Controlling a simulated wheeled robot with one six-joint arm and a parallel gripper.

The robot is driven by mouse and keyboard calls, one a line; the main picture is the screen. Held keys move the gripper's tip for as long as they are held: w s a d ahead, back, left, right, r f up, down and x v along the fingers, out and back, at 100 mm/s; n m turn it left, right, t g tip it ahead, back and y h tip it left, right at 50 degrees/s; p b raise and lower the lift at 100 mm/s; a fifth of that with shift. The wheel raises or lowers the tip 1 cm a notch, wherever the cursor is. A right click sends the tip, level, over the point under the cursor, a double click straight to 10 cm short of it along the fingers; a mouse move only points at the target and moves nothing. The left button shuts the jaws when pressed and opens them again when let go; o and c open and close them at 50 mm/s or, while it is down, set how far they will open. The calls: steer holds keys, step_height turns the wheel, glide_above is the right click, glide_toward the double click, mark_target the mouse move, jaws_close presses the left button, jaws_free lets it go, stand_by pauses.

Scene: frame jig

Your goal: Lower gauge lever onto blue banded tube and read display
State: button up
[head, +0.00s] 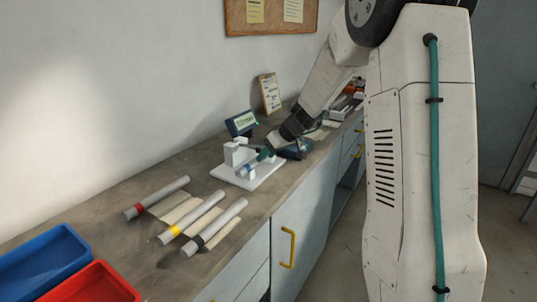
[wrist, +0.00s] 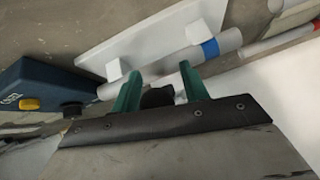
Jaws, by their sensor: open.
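The blue banded tube (head: 247,168) lies in a white jig (head: 268,178) on the bench. In the wrist view the tube (wrist: 158,70) runs behind my fingertips, its blue band (wrist: 210,49) to the right of them. My gripper (head: 264,155) is over the jig's right part; in the wrist view its two green fingers (wrist: 160,80) are apart. A dark rounded piece (wrist: 158,97) shows between the fingers; I cannot tell whether it is the gauge lever or touches them. A display (head: 240,122) stands behind the jig, its reading too small to make out.
Red, yellow and black banded tubes (head: 157,197) (head: 192,219) (head: 214,227) lie at the front of the bench. Blue (head: 45,260) and red (head: 92,284) trays are at lower left. A dark blue box (wrist: 38,92) with yellow and black knobs is beside my gripper. A card (head: 269,92) leans on the wall.

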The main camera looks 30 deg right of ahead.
steer(key=v, duration=0.7)
steer(key=shift+s+r, duration=0.2)
steer(key=shift+r, duration=0.15)
steer(key=shift+d, duration=0.1)
